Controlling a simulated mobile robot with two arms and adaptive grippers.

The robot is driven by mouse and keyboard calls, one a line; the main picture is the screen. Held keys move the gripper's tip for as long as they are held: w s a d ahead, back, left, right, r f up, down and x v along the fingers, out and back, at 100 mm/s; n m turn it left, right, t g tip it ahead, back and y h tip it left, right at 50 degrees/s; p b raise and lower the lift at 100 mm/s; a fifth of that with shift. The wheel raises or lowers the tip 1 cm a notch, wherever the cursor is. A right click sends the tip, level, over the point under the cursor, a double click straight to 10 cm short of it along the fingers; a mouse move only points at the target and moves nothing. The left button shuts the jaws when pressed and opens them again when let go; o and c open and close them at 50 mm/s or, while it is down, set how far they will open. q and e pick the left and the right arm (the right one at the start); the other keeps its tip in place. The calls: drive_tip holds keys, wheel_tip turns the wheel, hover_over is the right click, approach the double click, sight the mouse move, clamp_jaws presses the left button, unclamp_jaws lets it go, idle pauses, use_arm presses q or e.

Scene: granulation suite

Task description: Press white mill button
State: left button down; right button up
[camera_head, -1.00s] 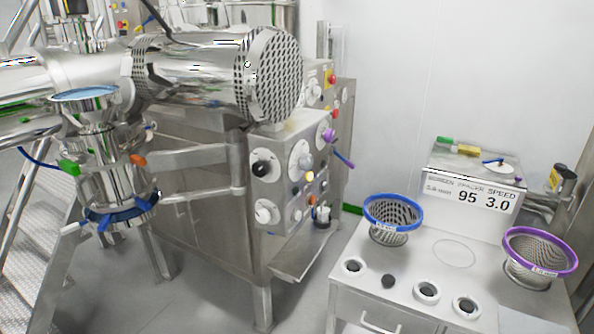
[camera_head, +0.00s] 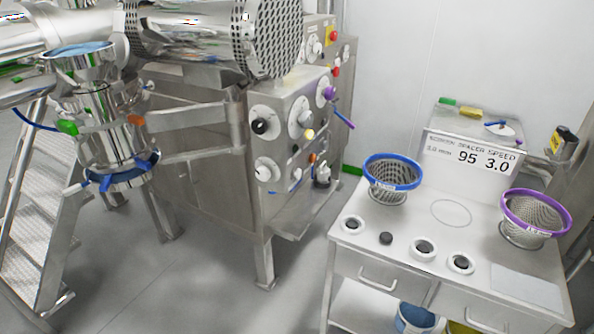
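The steel machine carries a grey control panel (camera_head: 284,150) below its perforated drum (camera_head: 272,38). A small pale, cream-white button (camera_head: 309,134) sits on the panel's front, beside a large round white dial (camera_head: 300,118). A small orange button (camera_head: 312,158) is below it. A black knob on a white disc (camera_head: 260,126) is at the panel's left, with another white dial (camera_head: 266,170) under it. A purple knob (camera_head: 328,93) with a lever is at the upper right. Labels are too small to read. Neither of my grippers is in view.
A white bench (camera_head: 370,240) stands at the right with a blue-rimmed basket (camera_head: 392,178), a purple-rimmed basket (camera_head: 536,218) and a display box (camera_head: 472,152). A metal stair (camera_head: 45,200) is at the left. Grey floor (camera_head: 190,275) is open in front of the machine.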

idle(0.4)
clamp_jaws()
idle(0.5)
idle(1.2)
